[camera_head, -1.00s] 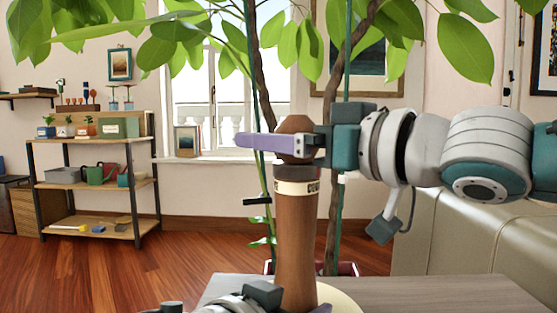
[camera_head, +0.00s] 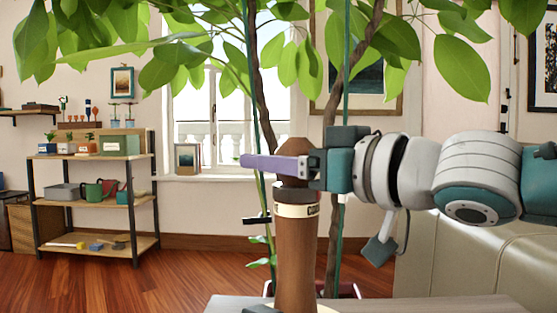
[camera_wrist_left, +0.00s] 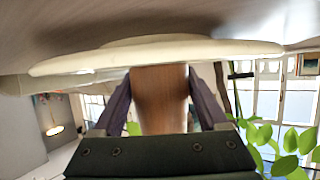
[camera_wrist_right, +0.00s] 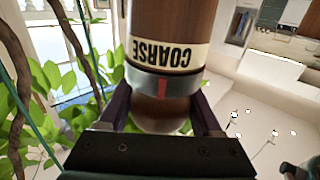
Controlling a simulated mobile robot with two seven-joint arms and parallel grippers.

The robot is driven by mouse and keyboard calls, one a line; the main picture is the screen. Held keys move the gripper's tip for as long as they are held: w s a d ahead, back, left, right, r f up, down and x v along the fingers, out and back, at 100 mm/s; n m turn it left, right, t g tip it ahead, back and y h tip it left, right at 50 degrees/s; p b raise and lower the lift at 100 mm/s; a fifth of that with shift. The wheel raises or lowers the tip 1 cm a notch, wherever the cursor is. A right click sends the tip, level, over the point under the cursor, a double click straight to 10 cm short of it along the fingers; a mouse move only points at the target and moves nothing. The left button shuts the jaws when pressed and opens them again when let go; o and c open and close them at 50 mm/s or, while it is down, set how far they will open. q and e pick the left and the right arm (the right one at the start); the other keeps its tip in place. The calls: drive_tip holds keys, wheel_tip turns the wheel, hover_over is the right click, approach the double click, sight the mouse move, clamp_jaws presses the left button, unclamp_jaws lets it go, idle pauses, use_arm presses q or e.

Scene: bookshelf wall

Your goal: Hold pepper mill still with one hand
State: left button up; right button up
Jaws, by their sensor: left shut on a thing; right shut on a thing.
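The tall brown wooden pepper mill (camera_head: 295,255) stands upright on the table, with a pale lettered band below its dark collar. The right wrist view shows the word COARSE on that band (camera_wrist_right: 165,54). My right gripper (camera_head: 278,165) reaches in from the right and is shut on the mill's rounded top knob (camera_wrist_right: 158,115), with its purple fingers on either side. In the left wrist view my left gripper (camera_wrist_left: 160,92) is shut on the lower wooden body (camera_wrist_left: 160,88), near the base. In the head view my left gripper is almost wholly below the picture edge.
A pale round plate-like surface (camera_wrist_left: 150,52) lies at the mill's foot, above the fingers in the left wrist view. The grey table (camera_head: 400,305) shows at the bottom. A leafy plant (camera_head: 375,40) rises close behind the mill. Wooden shelves (camera_head: 95,165) stand far left; a sofa (camera_head: 465,255) is at right.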

drive_tip(key=shift+c, duration=1)
drive_tip(key=shift+m+t+h, duration=0.3)
drive_tip(key=shift+t, duration=0.1)
drive_tip(key=shift+w+d+m+t+h, duration=0.15)
drive_tip(key=shift+d+m+t+h, duration=0.1)
drive_tip(key=shift+m+t+h, duration=1)
drive_tip(key=shift+w+d+m+t+h, duration=0.35)
drive_tip(key=shift+m+h, duration=0.6)
drive_tip(key=shift+h, duration=0.8)
drive_tip(key=shift+d+m+t+h, duration=0.15)
drive_tip(key=shift+m+t+h, duration=0.85)
drive_tip(key=shift+h, duration=0.5)
drive_tip(key=shift+d, duration=0.1)
drive_tip(key=o, duration=1.4)
drive_tip(key=shift+c, duration=0.2)
